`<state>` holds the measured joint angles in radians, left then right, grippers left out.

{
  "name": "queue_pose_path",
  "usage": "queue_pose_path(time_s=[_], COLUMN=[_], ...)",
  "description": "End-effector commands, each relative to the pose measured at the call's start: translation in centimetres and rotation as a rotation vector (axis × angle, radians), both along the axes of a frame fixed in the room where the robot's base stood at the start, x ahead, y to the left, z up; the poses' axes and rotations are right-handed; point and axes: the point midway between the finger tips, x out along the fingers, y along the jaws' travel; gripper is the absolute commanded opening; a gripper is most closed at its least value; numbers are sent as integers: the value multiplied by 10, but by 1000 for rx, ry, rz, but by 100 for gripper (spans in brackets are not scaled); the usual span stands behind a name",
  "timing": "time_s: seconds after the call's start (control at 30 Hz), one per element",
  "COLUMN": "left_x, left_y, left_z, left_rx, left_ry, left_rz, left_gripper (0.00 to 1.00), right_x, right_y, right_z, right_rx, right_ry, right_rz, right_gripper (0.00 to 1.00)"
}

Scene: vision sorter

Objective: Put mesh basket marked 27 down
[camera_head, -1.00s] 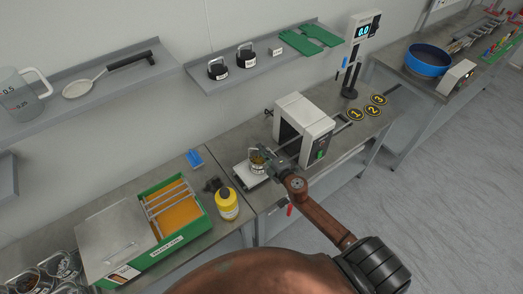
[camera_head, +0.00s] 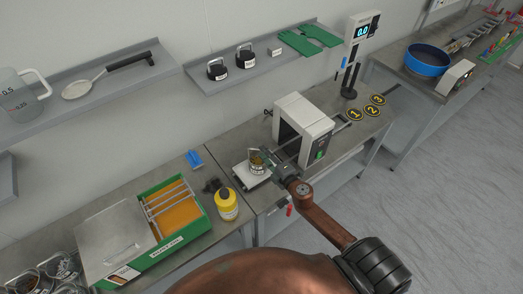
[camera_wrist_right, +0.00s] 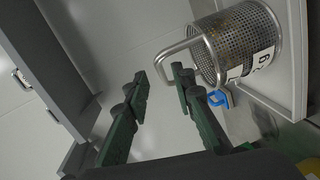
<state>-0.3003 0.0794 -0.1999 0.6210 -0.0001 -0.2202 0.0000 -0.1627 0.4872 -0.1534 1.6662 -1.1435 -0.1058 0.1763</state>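The mesh basket (camera_head: 256,163) is a small perforated metal cup with a white label and a loop handle. It stands on the white plate (camera_head: 248,178) in front of the grey-white machine. In the right wrist view the basket (camera_wrist_right: 241,48) is at upper right; its label is turned and partly cut by the angle. My right gripper (camera_head: 276,164) is just right of the basket. In the wrist view its fingers (camera_wrist_right: 159,76) are apart, with the handle's end just beyond the tips and nothing gripped. My left gripper is not in view.
The boxy machine (camera_head: 304,124) stands close behind the plate. A yellow bottle (camera_head: 227,205) and a green-sided box (camera_head: 170,247) are to the left. Numbered discs (camera_head: 372,111) lie on the bench at right. A shelf (camera_head: 235,80) hangs above.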

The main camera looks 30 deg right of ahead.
Motion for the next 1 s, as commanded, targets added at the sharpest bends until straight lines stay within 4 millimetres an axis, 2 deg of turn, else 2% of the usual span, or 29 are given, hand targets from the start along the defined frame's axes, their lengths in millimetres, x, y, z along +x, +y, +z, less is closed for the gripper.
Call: queue_pose_path(time_s=[0.03,0.2,0.4,0.6,0.87,1.0], left_x=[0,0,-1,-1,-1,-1], left_y=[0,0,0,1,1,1], left_z=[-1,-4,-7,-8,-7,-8], left_rx=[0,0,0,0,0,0], left_ry=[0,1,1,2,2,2], left_rz=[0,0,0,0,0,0], left_gripper=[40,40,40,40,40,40], right_x=[-13,-48,-77,-87,-86,-89], right_y=[-1,-2,-3,-3,-3,-17], right_z=[0,6,10,13,13,3], right_rx=[1,0,0,0,0,66], right_ry=[2,1,1,0,0,16], right_rz=[0,-1,-2,-2,-2,-73], right_gripper=[23,23,23,23,23,23])
